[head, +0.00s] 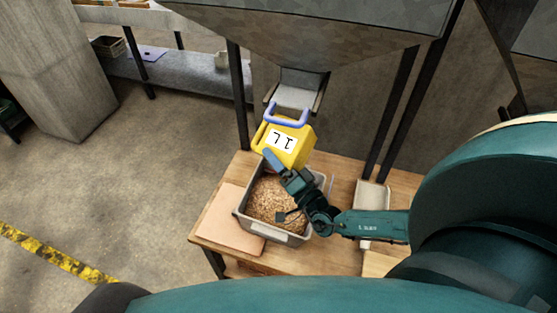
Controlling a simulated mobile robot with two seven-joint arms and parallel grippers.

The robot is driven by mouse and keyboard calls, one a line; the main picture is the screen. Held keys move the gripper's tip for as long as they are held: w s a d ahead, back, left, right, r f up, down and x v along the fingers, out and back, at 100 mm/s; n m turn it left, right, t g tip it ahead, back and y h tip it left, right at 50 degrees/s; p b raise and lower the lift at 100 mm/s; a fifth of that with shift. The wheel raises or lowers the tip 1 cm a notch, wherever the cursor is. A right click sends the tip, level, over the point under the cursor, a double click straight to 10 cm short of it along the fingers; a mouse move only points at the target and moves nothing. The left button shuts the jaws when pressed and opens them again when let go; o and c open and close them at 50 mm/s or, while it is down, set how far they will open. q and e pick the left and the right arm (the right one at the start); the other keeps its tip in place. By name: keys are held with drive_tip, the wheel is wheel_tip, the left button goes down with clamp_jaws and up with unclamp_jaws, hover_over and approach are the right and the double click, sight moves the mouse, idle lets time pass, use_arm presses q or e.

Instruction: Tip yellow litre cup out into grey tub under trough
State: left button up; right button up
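The yellow litre cup (299,151), with a blue U-shaped handle and a white "1L" label, is above the far part of the grey tub (291,238). The label reads upside down and the cup is tipped over. My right gripper (271,160) reaches in from the right and appears shut on the cup's near edge. One finger shows against the cup; the other is hidden. The tub holds brown grain (268,199). The cup's mouth and inside are hidden. The trough (302,28) stands above, its chute just behind the cup. My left gripper is out of view.
The tub stands on a wooden table (330,256), beside a flat tan board (228,222). A light tray (371,197) lies to the right, partly behind my arm. Dark trough legs (239,95) rise from the table's back. The floor at left is open.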

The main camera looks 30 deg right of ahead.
drive_tip(key=m+g, duration=0.1)
drive_tip(key=m, duration=0.3)
drive_tip(key=r+m+g, duration=0.1)
drive_tip(key=m+g, duration=0.1)
drive_tip(key=m, duration=0.1)
drive_tip(key=m+g, duration=0.1)
drive_tip(key=m, duration=0.3)
drive_tip(key=shift+r+m+h, duration=0.3)
drive_tip(key=shift+r, duration=0.05)
drive_tip(key=m+g+y, duration=0.1)
drive_tip(key=m, duration=0.1)
drive_tip(key=shift+r+m+g, duration=0.15)
drive_tip(key=shift+m+g, duration=0.15)
drive_tip(key=shift+g, duration=0.1)
drive_tip(key=m, duration=0.1)
drive_tip(key=m+g+y, duration=0.1)
drive_tip(key=m, duration=0.1)
drive_tip(key=shift+w+d+r+y, duration=0.1)
drive_tip(key=shift+r+y, duration=0.2)
drive_tip(key=shift+r, duration=0.05)
drive_tip(key=m+g+y, duration=0.1)
drive_tip(key=m, duration=0.1)
drive_tip(key=shift+r+m+y, duration=0.15)
drive_tip(key=shift+m+y, duration=0.25)
